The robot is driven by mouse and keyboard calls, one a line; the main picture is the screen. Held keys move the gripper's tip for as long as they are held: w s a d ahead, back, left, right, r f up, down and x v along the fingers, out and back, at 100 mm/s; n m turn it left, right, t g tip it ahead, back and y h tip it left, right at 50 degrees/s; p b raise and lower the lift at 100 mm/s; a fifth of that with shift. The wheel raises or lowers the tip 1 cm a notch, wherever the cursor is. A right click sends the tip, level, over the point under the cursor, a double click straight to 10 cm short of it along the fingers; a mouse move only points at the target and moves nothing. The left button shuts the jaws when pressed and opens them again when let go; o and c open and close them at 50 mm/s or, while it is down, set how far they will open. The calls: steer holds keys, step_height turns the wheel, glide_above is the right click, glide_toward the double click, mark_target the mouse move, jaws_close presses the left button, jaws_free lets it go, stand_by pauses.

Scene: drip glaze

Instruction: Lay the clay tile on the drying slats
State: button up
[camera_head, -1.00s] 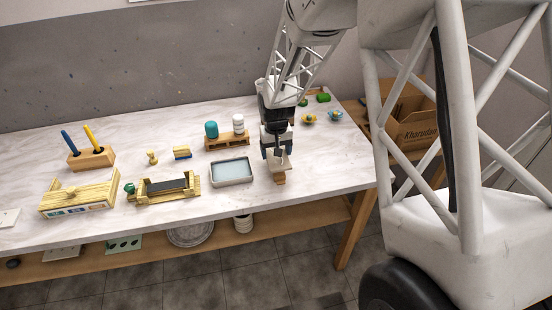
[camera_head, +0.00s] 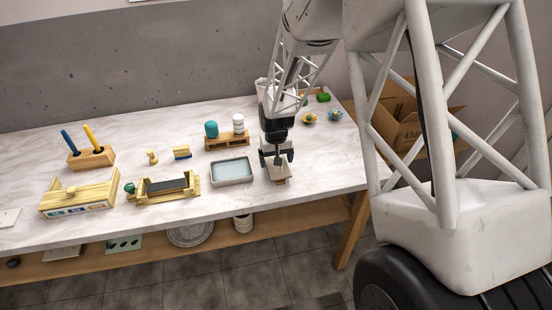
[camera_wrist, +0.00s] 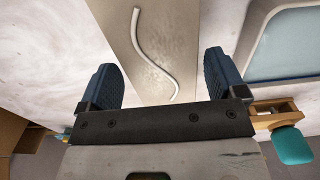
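The clay tile is a flat, grey-beige slab with a wavy white glaze line, clearest in the wrist view (camera_wrist: 160,50). My gripper (camera_head: 277,157) is low over the tile. In the wrist view my gripper (camera_wrist: 162,82) is open, its two blue fingers either side of the tile's near end with small visible gaps.
A shallow tray of pale liquid (camera_head: 232,182) stands just left of the gripper. Behind it is a wooden rack (camera_head: 226,143) with a teal jar and a white one. Small coloured items lie at the back right. The table's front edge is close to the tile.

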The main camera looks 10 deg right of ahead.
steer(key=shift+o, duration=0.7)
steer(key=shift+r, duration=0.1)
step_height(320, 180, up, 12)
stand_by(0.3)
steer(key=shift+r, duration=0.1)
stand_by(0.4)
